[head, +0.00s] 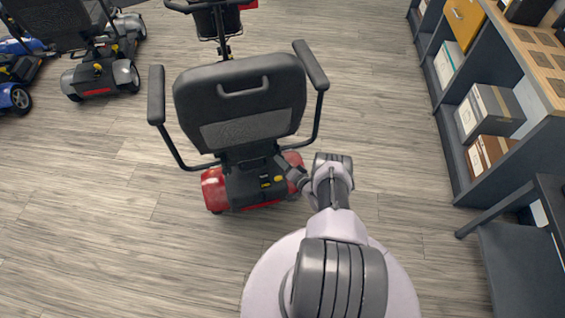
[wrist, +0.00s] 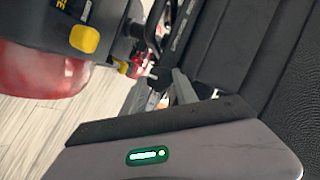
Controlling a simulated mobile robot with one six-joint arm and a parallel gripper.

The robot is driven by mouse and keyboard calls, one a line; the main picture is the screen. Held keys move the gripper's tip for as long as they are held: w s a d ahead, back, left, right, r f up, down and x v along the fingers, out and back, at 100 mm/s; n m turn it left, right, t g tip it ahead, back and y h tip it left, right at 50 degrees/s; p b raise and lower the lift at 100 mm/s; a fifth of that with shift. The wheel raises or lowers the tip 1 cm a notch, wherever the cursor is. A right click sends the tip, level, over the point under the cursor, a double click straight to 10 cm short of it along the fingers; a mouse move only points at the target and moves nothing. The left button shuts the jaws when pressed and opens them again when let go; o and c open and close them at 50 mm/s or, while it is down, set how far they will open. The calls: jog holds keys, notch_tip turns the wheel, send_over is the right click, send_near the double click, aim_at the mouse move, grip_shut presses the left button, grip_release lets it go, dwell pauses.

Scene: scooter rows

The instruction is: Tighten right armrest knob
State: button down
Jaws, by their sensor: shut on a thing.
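The red scooter with the black seat (head: 240,105) stands with its back to me. Its right armrest (head: 310,66) is on the right, its tube running down and in under the seat back. My gripper (head: 292,174) is low behind the seat's right side, where this tube enters. In the wrist view my gripper (wrist: 165,88) is shut at the dark frame beside the seat back. The right armrest knob is between its fingers and is mostly hidden by them; its turn cannot be seen.
A yellow lever (wrist: 84,38) sits on the black rear housing close to my gripper. The red rear cover (head: 216,189) is low on the left. Shelves with boxes (head: 490,110) stand at the right. Other scooters (head: 100,65) stand at the far left. Floor is clear on the left.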

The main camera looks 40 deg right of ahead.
jog(key=c, duration=1)
grip_release()
jog(key=shift+o, duration=0.2)
jog(key=p+v, duration=0.6)
jog(key=v, duration=1.1)
jog(key=shift+s, duration=0.25)
